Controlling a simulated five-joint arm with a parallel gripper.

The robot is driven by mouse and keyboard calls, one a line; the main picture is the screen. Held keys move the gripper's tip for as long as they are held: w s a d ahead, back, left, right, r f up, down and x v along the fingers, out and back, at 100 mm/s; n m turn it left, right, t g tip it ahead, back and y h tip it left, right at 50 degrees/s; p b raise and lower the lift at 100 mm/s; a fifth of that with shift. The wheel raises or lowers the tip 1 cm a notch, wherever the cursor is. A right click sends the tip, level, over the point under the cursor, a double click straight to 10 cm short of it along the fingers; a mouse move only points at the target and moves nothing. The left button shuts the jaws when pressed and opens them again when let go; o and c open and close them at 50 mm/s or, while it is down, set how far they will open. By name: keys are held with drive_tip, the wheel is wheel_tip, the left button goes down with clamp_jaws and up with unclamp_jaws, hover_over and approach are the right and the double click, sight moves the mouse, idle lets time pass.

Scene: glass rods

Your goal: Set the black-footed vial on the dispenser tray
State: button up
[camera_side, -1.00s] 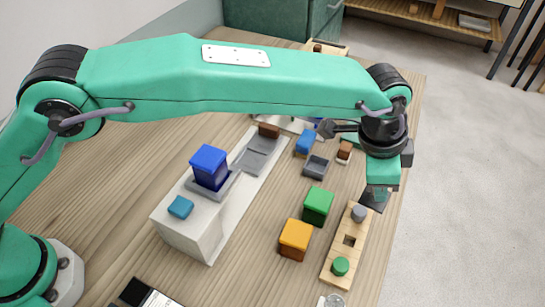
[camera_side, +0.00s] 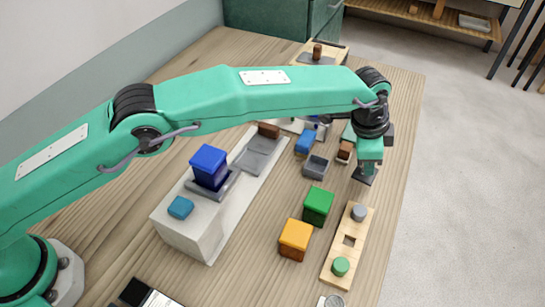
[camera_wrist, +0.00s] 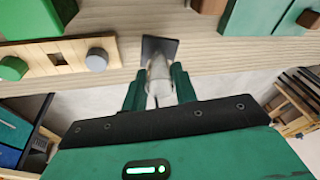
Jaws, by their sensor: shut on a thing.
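My gripper (camera_wrist: 157,88) is shut on the clear black-footed vial (camera_wrist: 158,68). The vial's flat black square foot (camera_wrist: 160,47) sticks out beyond the fingers in the wrist view. In the side view my gripper (camera_side: 368,166) is near the table's right edge, with the black foot (camera_side: 363,178) just below it; the clear part is mostly hidden there. Whether the foot touches the table is hard to tell. Flat grey trays (camera_side: 254,160) lie along the pale dispenser-like unit (camera_side: 196,225) to the left; I cannot tell which is the dispenser tray.
A wooden rack (camera_side: 335,262) holds a grey-capped and a green-capped piece, with an empty square hole between. Green (camera_side: 318,203) and orange (camera_side: 295,237) blocks stand left of it. A small grey open box (camera_side: 315,167) and a dark blue block (camera_side: 208,165) stand farther left.

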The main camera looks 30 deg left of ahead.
sight(356, 176)
drive_tip(key=shift+w+a+f, duration=0.1)
drive_tip(key=shift+w+f, duration=0.1)
drive_tip(key=shift+f, duration=1.7)
drive_tip(key=shift+f, duration=0.2)
drive_tip(key=o, duration=1)
drive_tip(key=shift+c, duration=0.2)
drive_tip(key=shift+r, duration=0.15)
drive_tip(key=shift+v, duration=3.75)
drive_tip(key=shift+r, duration=0.1)
